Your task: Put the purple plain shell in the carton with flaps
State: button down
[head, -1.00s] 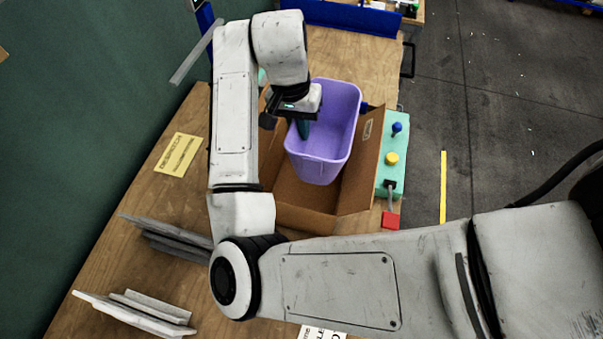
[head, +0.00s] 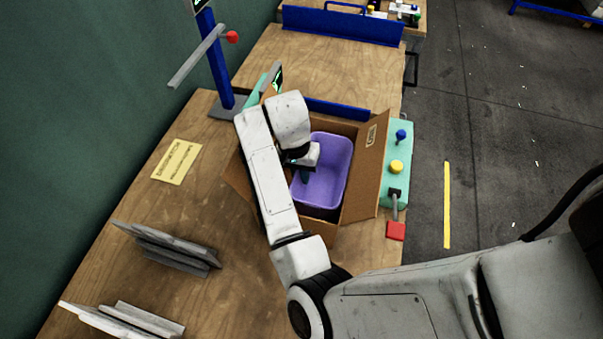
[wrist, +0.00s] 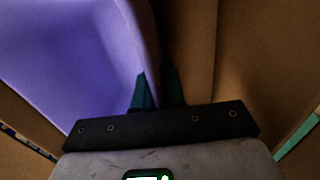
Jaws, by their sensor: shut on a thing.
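The purple plain shell (head: 335,160) is an open, bin-like tub. In the head view it sits low between the walls of the cardboard carton with flaps (head: 368,165), with its opening facing up. Whether its base touches the carton floor is hidden. My gripper (head: 305,176) is at the shell's left side, partly hidden by my arm. In the wrist view the shell (wrist: 75,60) fills the left, and my gripper (wrist: 158,90) is shut on its wall edge, one finger on each side. The carton's brown inside (wrist: 240,60) shows on the right.
A green control panel (head: 398,150) with blue and yellow knobs and a red-ended lever stands right of the carton. Grey plates (head: 165,250) lie at the left. A yellow sign (head: 177,162) lies on the wooden table. A blue post (head: 215,60) stands behind.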

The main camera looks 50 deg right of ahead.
jog(key=shift+f, duration=0.25)
jog(key=c, duration=1.7)
grip_release()
jog(key=shift+f, duration=0.1)
jog(key=o, duration=0.5)
jog(key=shift+w+a+r+p, duration=0.1)
jog(key=shift+w+r+p, duration=0.2)
jog(key=shift+r, duration=1.75)
jog(key=shift+w+a+r+p, duration=0.15)
jog(key=shift+r+p, duration=0.2)
jog(key=shift+r, duration=1.7)
jog(key=shift+w+a+r+p, duration=0.1)
jog(key=shift+w+r+p, duration=0.2)
jog(key=shift+r, duration=1.75)
jog(key=shift+d, duration=0.1)
